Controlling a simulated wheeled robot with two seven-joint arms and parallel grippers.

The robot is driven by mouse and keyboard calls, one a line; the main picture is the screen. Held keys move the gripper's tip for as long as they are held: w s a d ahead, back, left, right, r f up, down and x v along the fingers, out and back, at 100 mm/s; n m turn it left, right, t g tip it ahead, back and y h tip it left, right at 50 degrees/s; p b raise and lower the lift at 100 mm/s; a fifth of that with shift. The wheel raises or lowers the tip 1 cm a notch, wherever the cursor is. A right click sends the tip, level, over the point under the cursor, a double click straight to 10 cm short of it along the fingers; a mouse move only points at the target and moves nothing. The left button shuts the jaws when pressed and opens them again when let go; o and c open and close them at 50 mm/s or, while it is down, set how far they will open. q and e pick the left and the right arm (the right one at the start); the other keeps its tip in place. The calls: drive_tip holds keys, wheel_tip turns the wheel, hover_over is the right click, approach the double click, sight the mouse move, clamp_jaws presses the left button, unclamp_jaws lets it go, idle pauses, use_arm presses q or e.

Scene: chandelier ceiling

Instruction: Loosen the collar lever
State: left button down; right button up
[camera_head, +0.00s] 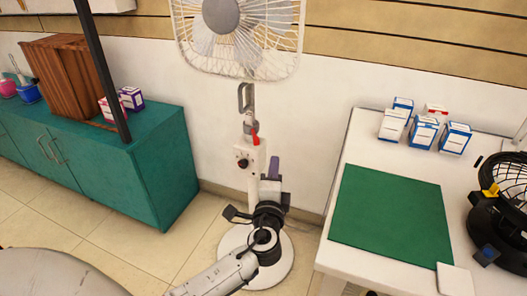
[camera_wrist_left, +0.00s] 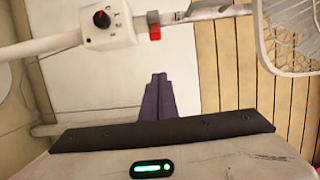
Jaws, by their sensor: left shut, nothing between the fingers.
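A white standing fan (camera_head: 242,30) stands against the wall on a round base (camera_head: 283,262). A red collar lever (camera_head: 255,138) sits on its pole, just above a white control box (camera_head: 247,160) with a black knob. In the left wrist view the red lever (camera_wrist_left: 155,33) hangs from the pole beside the control box (camera_wrist_left: 106,22). My left gripper (camera_head: 274,165) is upright beside the control box, lower than the lever and to its right. Its purple fingers (camera_wrist_left: 158,80) are shut together and empty, apart from the lever. My right gripper is not seen.
A white table (camera_head: 340,255) on the right holds a green mat (camera_head: 390,220), several small boxes (camera_head: 424,130) and a black round fan (camera_head: 500,205). A green cabinet (camera_head: 160,165) on the left carries a wooden crate (camera_head: 62,75) and boxes. The wall is close behind the fan.

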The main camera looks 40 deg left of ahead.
sight(255, 137)
use_arm(q)
drive_tip(key=b+x, duration=0.1)
drive_tip(key=x, duration=0.9)
drive_tip(key=shift+s+a+f+p, duration=0.1)
drive_tip(key=shift+s+a+p, duration=0.4)
drive_tip(key=shift+s+a, duration=0.95)
drive_tip(key=shift+s+d, duration=0.1)
drive_tip(key=shift+d, duration=0.05)
